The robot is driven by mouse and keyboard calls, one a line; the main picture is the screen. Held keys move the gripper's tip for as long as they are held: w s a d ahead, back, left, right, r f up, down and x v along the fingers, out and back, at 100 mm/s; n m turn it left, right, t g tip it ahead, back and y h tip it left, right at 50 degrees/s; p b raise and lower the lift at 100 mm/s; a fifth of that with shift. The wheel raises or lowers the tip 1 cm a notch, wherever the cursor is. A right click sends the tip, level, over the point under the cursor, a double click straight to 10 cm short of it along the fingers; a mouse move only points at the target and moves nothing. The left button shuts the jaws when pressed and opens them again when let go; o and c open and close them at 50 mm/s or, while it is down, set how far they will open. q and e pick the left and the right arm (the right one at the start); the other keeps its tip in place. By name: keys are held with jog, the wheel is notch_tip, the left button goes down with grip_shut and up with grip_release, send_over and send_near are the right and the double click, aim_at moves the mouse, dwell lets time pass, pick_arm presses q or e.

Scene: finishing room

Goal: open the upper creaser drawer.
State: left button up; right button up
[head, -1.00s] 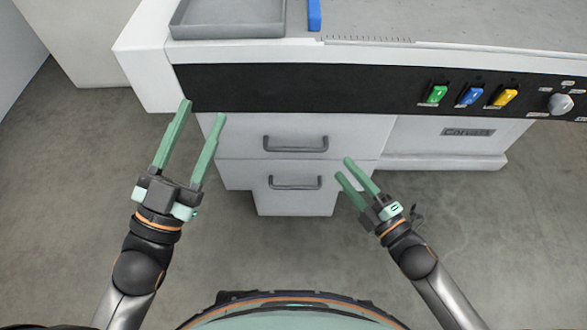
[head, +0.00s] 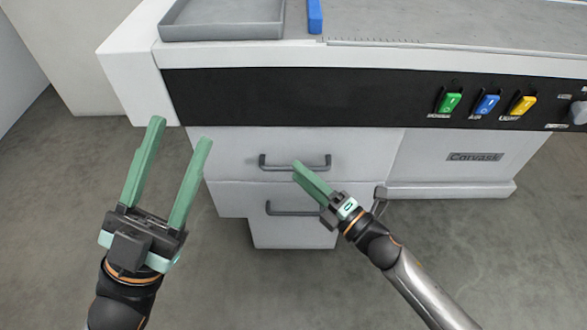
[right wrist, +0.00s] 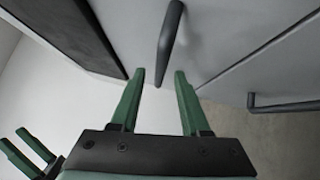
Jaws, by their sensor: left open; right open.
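The upper drawer (head: 230,158) of the creaser is shut, with a dark bar handle (head: 280,167) across its front. The handle also shows in the right wrist view (right wrist: 169,42), ahead of and between the fingertips. My right gripper (head: 305,176) is open and empty, its fingers overlapping the right part of the handle in the head view. In the right wrist view the right gripper (right wrist: 160,78) has not closed round the handle; contact cannot be told. My left gripper (head: 180,130) is open and empty, left of the drawers.
The lower drawer (head: 235,200) is shut, its handle (head: 285,208) partly behind my right gripper. A black panel carries green (head: 450,103), blue (head: 487,105) and yellow (head: 523,105) switches. A grey tray (head: 222,33) and a blue block (head: 315,16) lie on top. The floor at left is clear.

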jog(key=shift+x, duration=1.5)
grip_shut()
dwell(0.4)
